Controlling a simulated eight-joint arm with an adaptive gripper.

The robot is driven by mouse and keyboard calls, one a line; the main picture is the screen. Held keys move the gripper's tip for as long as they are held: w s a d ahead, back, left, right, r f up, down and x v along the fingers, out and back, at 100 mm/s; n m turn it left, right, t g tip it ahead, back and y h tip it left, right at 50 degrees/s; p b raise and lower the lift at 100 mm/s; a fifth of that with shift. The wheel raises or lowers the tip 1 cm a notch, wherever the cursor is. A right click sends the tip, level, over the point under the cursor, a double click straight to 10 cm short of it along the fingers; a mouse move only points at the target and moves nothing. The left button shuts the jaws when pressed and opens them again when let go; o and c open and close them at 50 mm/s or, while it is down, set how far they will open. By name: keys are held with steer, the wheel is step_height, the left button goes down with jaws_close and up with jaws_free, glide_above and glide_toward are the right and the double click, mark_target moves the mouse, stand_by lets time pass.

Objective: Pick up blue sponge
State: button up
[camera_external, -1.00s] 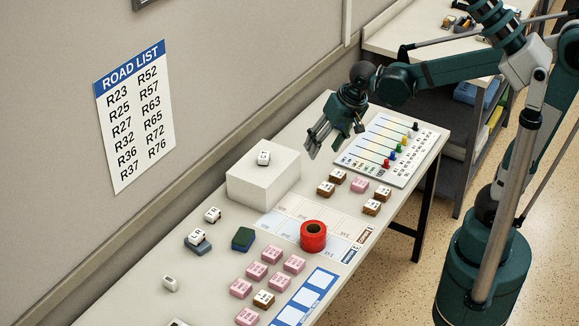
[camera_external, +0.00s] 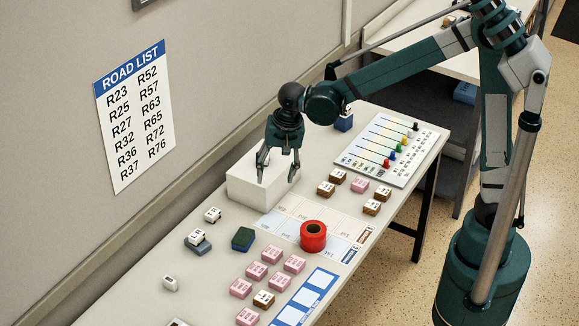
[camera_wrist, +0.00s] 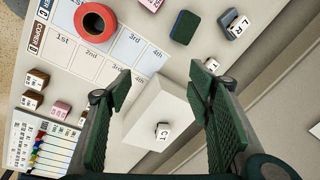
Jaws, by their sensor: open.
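A sponge (camera_external: 243,239) with a dark green top and blue side lies on the table, left of the red tape roll in the external view. It also shows at the top of the wrist view (camera_wrist: 185,27), with nothing on it. My gripper (camera_external: 278,178) points down above the white box (camera_external: 250,190), apart from the sponge. In the wrist view its two fingers (camera_wrist: 160,84) are spread wide with nothing held between them.
The red tape roll (camera_external: 313,236) stands beside the sponge. A white lettered block (camera_external: 198,237) rests on a grey-blue piece to the sponge's left. Several pink blocks (camera_external: 257,271) lie in front. A blue block (camera_external: 344,122) stands behind my gripper. The wall runs along the table's back.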

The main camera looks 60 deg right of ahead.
mark_target(243, 236)
steer(key=w+a+f+m, duration=0.1)
steer(key=w+a+f, duration=0.1)
steer(key=a+f, duration=0.1)
steer(key=w+a+f+m+g, duration=0.1)
steer(key=w+a+f+m, duration=0.1)
steer(key=f, duration=0.4)
steer(key=w+a+f+m, duration=0.1)
steer(key=w+a+f, duration=0.2)
steer(key=a+f, duration=0.1)
steer(key=shift+a+f+g+b, duration=0.3)
steer(key=shift+f+g, duration=0.1)
steer(key=shift+f, duration=0.35)
steer(key=shift+w+a+f+m, duration=0.1)
steer(key=shift+a+f+m, duration=0.2)
steer(key=shift+f, duration=0.25)
steer(key=shift+f, duration=1.3)
steer(key=shift+d+f+b, duration=0.1)
steer(key=shift+f+b, duration=0.45)
steer(key=shift+f, duration=2.05)
